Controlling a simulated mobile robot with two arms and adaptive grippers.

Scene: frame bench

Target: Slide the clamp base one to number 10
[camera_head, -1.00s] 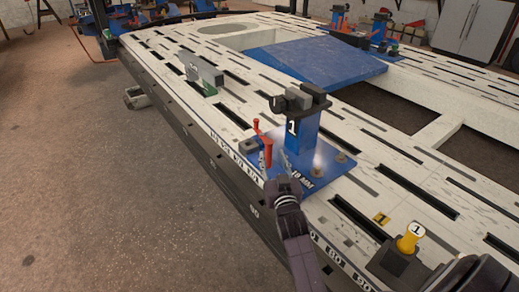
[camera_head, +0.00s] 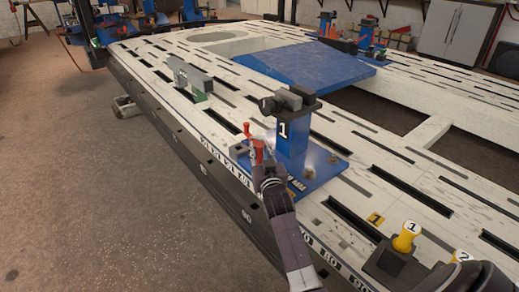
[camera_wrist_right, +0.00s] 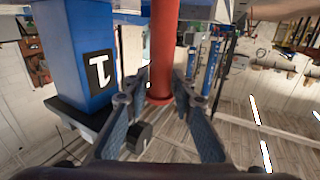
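Clamp base one (camera_head: 292,132) is a blue post marked 1 on a blue foot plate, with a dark clamp head on top. It stands upright at the near edge of the slotted white bench. A red handle (camera_head: 248,131) stands at the left of its foot; it also shows in the right wrist view (camera_wrist_right: 164,45). My right gripper (camera_head: 262,158) is at this handle. In the right wrist view its fingers (camera_wrist_right: 161,75) lie on both sides of the red handle and appear closed against it. A number scale (camera_head: 212,145) runs along the bench edge.
A grey block with a green part (camera_head: 190,75) stands on the bench farther left. A dark block with a yellow knob marked 1 (camera_head: 406,237) is at the near right. A blue sloped panel (camera_head: 305,62) and bench openings lie behind the base.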

